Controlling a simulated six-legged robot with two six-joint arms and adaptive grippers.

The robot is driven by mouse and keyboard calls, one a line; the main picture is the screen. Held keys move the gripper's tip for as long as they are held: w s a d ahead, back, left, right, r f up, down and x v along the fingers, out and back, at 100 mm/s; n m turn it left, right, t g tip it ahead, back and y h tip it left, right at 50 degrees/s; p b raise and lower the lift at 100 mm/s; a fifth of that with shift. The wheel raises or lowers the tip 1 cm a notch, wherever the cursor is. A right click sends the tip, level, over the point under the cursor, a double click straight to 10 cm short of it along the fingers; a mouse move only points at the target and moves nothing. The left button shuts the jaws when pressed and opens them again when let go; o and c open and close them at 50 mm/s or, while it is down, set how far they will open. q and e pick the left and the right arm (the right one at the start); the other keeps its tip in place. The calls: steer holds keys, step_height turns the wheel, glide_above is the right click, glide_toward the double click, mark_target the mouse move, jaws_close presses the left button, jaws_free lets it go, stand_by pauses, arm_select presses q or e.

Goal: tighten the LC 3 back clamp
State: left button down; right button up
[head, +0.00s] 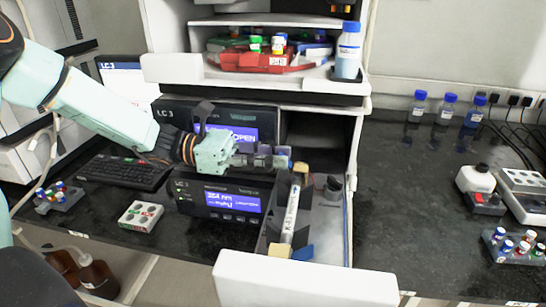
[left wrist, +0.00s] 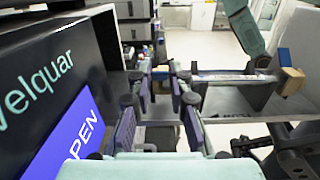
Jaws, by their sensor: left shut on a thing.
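The LC 3 unit (head: 220,195) has a lit screen and an open tray (head: 325,225) on its right. A pale labelled column (head: 291,215) lies along the tray and also shows in the left wrist view (left wrist: 228,78). A tan and blue front clamp (head: 279,250) is at its near end; its tan block shows in the left wrist view (left wrist: 291,80). The back clamp (head: 300,168), a tan block, is at the far end. My left gripper (head: 272,161) is shut at the back clamp, its pads (left wrist: 160,105) hiding most of the grip. My right gripper is not in view.
A shelf above holds a red tray (head: 262,60) and a blue-capped bottle (head: 348,50). A keyboard (head: 125,172) and a vial box (head: 141,215) stand left. A white front panel (head: 300,282) edges the tray. Bare dark bench (head: 405,190) lies right.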

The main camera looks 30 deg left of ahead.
arm_select(q)
steer(key=shift+f, duration=0.15)
steer(key=c, duration=1.2)
jaws_free()
steer(key=shift+a, duration=0.15)
steer(key=shift+v, duration=5.85)
steer(key=shift+s, duration=0.15)
